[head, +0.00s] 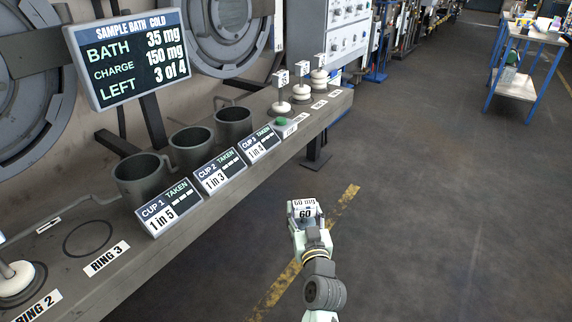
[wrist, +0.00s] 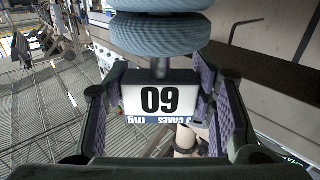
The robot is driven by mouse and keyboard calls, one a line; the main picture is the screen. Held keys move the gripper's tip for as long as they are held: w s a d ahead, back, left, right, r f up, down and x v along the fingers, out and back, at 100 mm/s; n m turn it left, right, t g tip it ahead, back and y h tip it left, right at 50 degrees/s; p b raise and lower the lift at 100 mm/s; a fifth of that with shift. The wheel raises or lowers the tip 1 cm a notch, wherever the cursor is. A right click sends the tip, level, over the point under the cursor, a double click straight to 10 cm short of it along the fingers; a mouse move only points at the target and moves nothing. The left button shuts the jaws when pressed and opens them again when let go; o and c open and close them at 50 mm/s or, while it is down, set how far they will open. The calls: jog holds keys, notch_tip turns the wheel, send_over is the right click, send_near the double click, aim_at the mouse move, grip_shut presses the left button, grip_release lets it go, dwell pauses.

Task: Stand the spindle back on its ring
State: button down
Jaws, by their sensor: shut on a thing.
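The spindle shows its white block marked 60 (head: 306,209) in the head view, held up off the bench over the floor. My gripper (head: 307,220) is shut on this block. In the wrist view the block (wrist: 160,98) sits between my finger pads, its number upside down, with blue-grey round cakes (wrist: 160,35) on the stem at the top of the picture. The head view hides the cakes.
Three grey cups (head: 193,148) with cards stand along the bench (head: 205,205) beyond the empty ring. A green button (head: 283,123) and several small spindles (head: 301,90) are farther along. A screen (head: 130,58) hangs above.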

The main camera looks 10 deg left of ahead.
jog(key=s+d+f+m+h, duration=0.1)
jog(key=d+f+h, duration=0.1)
jog(key=f, duration=0.7)
jog(key=s+d+f+m+t+h, duration=0.1)
jog(key=d+f+m+h, duration=0.1)
jog(key=d+f, duration=0.3)
jog(key=d+f+m+h, duration=0.1)
jog(key=d+f, duration=0.3)
jog(key=f, duration=0.9)
jog(key=shift+s+f+h, duration=0.3)
jog(key=shift+s+h, duration=0.1)
jog(key=shift+h, duration=0.5)
jog(key=shift+s+a+t, duration=0.15)
jog(key=shift+s+t, duration=0.05)
jog(key=shift+t, duration=0.1)
jog(key=shift+w+m, duration=0.15)
jog(key=shift+m, duration=0.15)
